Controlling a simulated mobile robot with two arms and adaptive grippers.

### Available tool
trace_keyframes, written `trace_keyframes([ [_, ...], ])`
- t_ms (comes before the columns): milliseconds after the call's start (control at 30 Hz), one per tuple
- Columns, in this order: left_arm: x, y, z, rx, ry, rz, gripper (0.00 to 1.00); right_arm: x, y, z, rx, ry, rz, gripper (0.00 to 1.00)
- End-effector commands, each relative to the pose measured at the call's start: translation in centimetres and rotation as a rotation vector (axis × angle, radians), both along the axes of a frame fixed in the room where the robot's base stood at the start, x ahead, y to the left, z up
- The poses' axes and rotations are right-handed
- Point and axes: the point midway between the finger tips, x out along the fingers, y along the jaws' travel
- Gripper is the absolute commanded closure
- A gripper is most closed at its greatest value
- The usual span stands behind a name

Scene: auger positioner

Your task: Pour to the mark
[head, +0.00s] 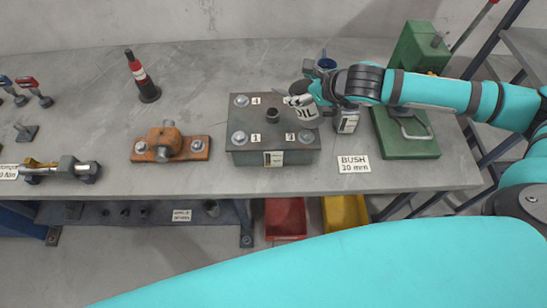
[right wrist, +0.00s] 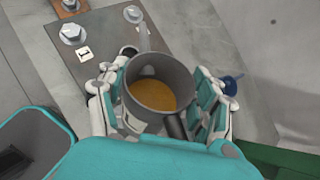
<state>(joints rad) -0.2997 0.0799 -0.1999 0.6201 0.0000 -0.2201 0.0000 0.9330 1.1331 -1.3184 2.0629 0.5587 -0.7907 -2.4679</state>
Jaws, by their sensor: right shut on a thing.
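My right gripper (head: 303,98) is shut on a grey oil can marked "OIL" (head: 306,116), above the right part of a grey gearbox housing (head: 240,158). In the right wrist view, the gripper fingers (right wrist: 160,100) flank the can (right wrist: 150,68), and amber oil (right wrist: 152,94) shows inside. The can's spout (right wrist: 142,38) points toward the housing. A dark filler neck (head: 272,115) stands on the housing's top among numbered bolts. A small sight gauge (head: 274,159) is on the front face; its level is too small to read. My left gripper is not in view.
The front-left bench surface is partly clear.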

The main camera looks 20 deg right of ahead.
Motion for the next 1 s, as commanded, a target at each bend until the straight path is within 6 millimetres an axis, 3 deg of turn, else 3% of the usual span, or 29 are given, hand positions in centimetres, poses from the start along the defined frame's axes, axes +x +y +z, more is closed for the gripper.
trace_keyframes([
  [1000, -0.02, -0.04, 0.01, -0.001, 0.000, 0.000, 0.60, 0.29, 0.25, 0.85, -0.059, 0.042, 0.001, 0.92],
])
